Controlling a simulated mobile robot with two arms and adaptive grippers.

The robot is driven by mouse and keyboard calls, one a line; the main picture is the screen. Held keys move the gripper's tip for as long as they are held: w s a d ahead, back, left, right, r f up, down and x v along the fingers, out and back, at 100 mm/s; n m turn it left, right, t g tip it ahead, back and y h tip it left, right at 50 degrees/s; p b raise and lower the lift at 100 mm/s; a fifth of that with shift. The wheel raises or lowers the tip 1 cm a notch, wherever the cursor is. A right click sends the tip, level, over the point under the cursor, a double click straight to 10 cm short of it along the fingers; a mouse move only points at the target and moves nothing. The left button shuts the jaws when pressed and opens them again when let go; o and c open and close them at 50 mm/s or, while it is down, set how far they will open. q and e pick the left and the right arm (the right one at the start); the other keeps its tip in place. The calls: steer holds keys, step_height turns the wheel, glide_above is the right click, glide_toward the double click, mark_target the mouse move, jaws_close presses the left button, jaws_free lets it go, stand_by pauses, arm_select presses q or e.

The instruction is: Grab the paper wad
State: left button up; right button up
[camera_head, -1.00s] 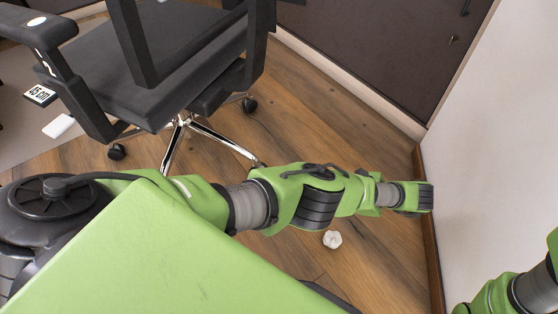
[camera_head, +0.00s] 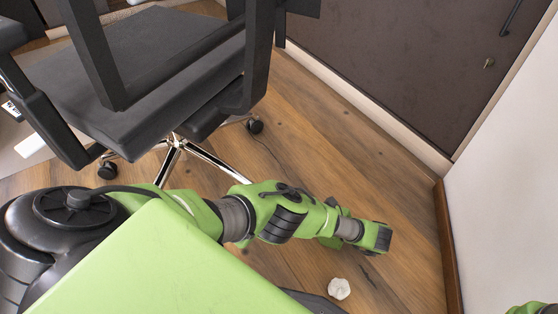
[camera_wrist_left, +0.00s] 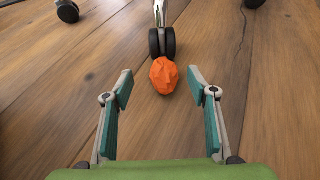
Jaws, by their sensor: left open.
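A white crumpled paper wad (camera_head: 339,288) lies on the floor in the head view, below the end of my left arm. In the left wrist view, an orange crumpled wad (camera_wrist_left: 164,74) lies on the floor against or just in front of a black chair caster. Contact cannot be told. My right gripper is out of view.
A black office chair (camera_head: 180,50) on chrome legs and casters stands at the upper left; its twin-wheel caster (camera_wrist_left: 162,42) is right behind the near orange wad. A dark cabinet (camera_head: 400,60) and a white wall (camera_head: 505,190) bound the right.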

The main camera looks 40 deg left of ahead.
arm_select(q)
steer(key=b+x, duration=0.1)
steer(key=x, duration=0.2)
steer(key=b+x, duration=0.1)
steer(key=shift+w+a+f+b, duration=0.25)
steer(key=shift+w+a+b, duration=0.05)
steer(key=shift+b, duration=0.05)
steer(key=shift+a, duration=0.3)
steer(key=c, duration=0.9)
